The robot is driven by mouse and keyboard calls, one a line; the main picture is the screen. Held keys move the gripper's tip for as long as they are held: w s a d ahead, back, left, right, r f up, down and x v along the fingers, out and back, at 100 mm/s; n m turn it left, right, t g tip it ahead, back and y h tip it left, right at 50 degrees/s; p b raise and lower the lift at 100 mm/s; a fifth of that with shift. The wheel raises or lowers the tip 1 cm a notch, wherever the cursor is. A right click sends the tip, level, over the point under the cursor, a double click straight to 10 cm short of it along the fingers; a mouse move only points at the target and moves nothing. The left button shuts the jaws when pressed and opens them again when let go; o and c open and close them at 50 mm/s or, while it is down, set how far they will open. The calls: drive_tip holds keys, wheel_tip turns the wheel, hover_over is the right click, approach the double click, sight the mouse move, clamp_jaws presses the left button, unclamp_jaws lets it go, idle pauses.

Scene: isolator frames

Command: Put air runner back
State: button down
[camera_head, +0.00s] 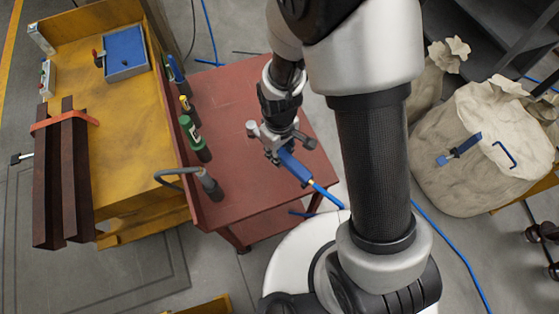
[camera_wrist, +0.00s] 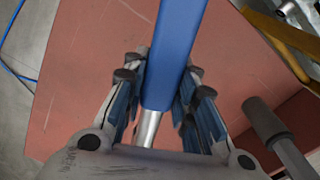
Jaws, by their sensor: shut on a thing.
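The air runner is a blue-handled tool (camera_head: 295,167) with a blue air hose (camera_head: 327,193) at its near end. My gripper (camera_head: 281,150) is shut on it over the red table's right part. In the wrist view the blue handle (camera_wrist: 176,45) runs up between the fingers of my gripper (camera_wrist: 160,85), with a silver end (camera_wrist: 148,127) near the palm. I cannot tell how far the tool is above the table. The fingers and arm hide part of it.
A pale sack (camera_head: 470,180) stands right. The table's middle is clear.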

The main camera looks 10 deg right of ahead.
sight(280, 151)
drive_tip(key=shift+f+b, duration=0.75)
drive_tip(key=shift+f, duration=1.5)
drive_tip(key=shift+f, duration=0.2)
drive_tip(key=c, duration=1.3)
unclamp_jaws()
drive_tip(key=shift+r, duration=0.1)
wheel_tip(280, 151, up, 12)
drive_tip(key=p, duration=0.4)
drive_tip(key=shift+r+p, duration=0.15)
drive_tip(key=shift+p, duration=0.2)
